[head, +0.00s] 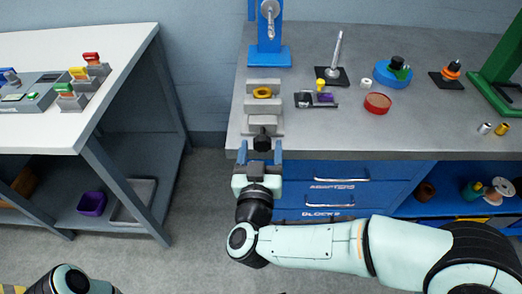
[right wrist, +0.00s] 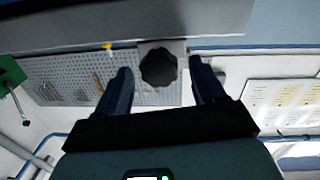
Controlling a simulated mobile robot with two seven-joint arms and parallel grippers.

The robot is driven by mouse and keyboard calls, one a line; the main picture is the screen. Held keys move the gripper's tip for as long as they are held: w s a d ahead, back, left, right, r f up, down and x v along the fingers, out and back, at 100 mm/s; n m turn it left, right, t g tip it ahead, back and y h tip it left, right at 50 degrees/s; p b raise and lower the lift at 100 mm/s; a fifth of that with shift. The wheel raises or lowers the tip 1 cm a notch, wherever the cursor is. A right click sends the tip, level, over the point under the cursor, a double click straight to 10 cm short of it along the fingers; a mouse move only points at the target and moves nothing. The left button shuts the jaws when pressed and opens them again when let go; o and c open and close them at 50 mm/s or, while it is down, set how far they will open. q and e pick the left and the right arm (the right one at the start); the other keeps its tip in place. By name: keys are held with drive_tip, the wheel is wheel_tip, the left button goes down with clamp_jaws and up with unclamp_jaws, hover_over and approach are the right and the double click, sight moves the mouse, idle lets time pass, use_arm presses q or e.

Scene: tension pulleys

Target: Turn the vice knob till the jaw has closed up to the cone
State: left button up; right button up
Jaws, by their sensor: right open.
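The grey vice (head: 263,112) stands at the left front of the grey workbench. A yellow round piece, seemingly the cone (head: 262,93), sits between its jaws; the exact gap to the jaw is too small to tell. The black vice knob (head: 262,138) faces the bench's front edge; it also shows in the right wrist view (right wrist: 158,67). My right gripper (head: 261,148) is open at the front edge, one finger to each side of the knob. In the right wrist view, gaps show between both fingers and the knob. My left gripper is out of view.
A blue stand (head: 268,56) is behind the vice. A purple-and-black part (head: 318,100), a red dish (head: 377,103) and a blue round fixture (head: 392,74) lie to its right. Blue drawers (head: 330,185) are below the bench. A white table (head: 60,50) stands left, across a floor gap.

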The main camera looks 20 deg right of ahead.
drive_tip(key=c, duration=1.1)
drive_tip(key=shift+o, duration=0.2)
drive_tip(key=shift+m, duration=0.4)
drive_tip(key=m, duration=0.3)
drive_tip(key=shift+m, duration=0.3)
drive_tip(key=shift+d+m, duration=0.1)
drive_tip(key=shift+m, duration=0.8)
drive_tip(key=m+b, duration=0.1)
drive_tip(key=m, duration=0.1)
drive_tip(key=shift+m+g+y, duration=0.3)
drive_tip(key=m+b, duration=0.1)
drive_tip(key=m, duration=0.2)
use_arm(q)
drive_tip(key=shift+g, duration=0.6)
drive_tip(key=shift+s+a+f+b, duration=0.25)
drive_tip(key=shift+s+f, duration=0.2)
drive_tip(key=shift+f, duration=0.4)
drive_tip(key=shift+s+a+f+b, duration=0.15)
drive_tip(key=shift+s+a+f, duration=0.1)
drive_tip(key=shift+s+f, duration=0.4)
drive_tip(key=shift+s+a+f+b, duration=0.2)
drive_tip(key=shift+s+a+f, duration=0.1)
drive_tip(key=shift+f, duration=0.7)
use_arm(e)
drive_tip(key=shift+m+y, duration=0.3)
drive_tip(key=shift+m, duration=0.9)
